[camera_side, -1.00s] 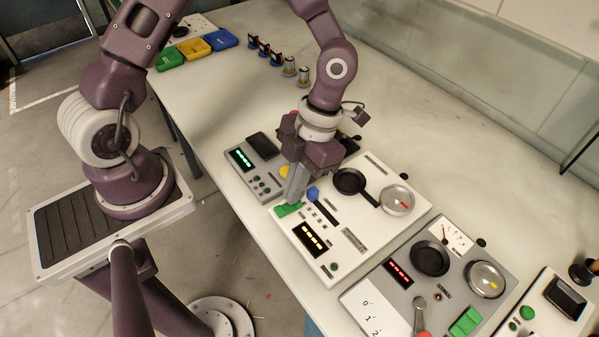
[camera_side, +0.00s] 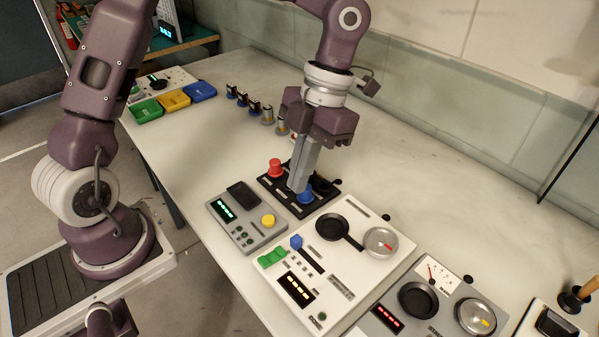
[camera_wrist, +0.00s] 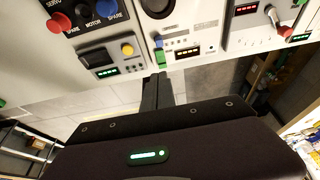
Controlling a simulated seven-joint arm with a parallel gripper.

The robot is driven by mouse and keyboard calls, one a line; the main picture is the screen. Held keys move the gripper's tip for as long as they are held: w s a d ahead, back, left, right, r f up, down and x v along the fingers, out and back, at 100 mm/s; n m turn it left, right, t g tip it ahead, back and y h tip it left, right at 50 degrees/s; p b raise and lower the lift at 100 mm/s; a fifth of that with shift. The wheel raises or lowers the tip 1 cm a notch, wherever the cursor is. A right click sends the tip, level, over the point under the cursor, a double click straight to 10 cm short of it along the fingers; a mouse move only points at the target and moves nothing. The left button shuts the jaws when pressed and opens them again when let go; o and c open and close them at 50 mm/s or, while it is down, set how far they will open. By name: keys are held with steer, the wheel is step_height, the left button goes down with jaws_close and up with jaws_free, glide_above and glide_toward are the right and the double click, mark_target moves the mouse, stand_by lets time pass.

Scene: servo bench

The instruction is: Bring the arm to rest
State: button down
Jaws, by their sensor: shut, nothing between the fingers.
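My gripper (camera_side: 298,188) is shut and empty in the side view. Its fingers point down above the black panel (camera_side: 268,183), in front of or over a blue button (camera_side: 306,196); I cannot tell whether they touch it. A red button (camera_side: 275,168) stands on the same panel to the left. In the wrist view my closed fingers (camera_wrist: 157,84) point toward the panels, and the red button (camera_wrist: 60,22) and blue button (camera_wrist: 113,9) show at upper left.
A grey box (camera_side: 262,236) with a yellow button and green display is nearby. A white panel (camera_side: 352,283) with a blue slider and green rocker stands to its right. Coloured trays (camera_side: 173,99) and several small connectors (camera_side: 254,108) sit behind. The bench's back right is clear.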

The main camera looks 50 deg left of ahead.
steer(key=s+a+r+m+t, duration=0.4)
steer(key=s+m, duration=0.3)
steer(key=m, duration=1.1)
steer(key=s+a+r+m+t, duration=0.4)
steer(key=s+r+m+t, duration=0.1)
steer(key=m, duration=1.3)
steer(key=shift+s+r, duration=0.35)
steer(key=shift+s, duration=0.55)
